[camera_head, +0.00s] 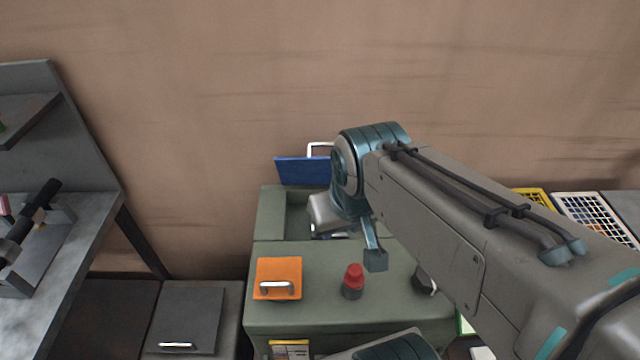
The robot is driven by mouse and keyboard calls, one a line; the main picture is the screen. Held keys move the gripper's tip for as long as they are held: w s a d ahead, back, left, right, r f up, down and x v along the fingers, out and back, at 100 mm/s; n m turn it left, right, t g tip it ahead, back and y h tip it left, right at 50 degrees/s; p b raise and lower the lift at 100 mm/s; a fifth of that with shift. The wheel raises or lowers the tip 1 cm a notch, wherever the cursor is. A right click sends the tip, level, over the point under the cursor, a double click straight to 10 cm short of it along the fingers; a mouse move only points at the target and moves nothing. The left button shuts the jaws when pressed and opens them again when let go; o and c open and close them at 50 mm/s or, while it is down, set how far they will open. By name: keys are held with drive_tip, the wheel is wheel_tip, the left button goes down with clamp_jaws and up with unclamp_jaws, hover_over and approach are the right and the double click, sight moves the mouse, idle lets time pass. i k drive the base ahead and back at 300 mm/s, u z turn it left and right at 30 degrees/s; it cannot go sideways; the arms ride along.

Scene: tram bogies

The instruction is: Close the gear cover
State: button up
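A blue cover (303,171) with a pale handle stands raised at the back edge of a green housing (400,318). An open recess lies in front of it. An orange panel (277,268) with a pale handle lies flat on the housing's front left; I cannot tell for sure which of the two is the gear cover, though the blue one stands open. My gripper (326,222) is at the recess, below and in front of the blue cover. My wrist hides part of it and of the cover's right side. Its fingers cannot be made out clearly, and I see no clear contact.
A red-topped knob (353,281) stands up right of the orange panel. A grey workbench (70,250) with tools is at the left. Dark boxes (190,318) stand beside the housing. Yellow and white grid trays (594,215) lie at the right. A brown wall closes the back.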

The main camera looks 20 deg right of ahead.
sight(309, 169)
drive_tip(key=k, duration=0.95)
drive_tip(key=u, duration=0.8)
drive_tip(key=i, duration=0.8)
drive_tip(key=z, duration=1.35)
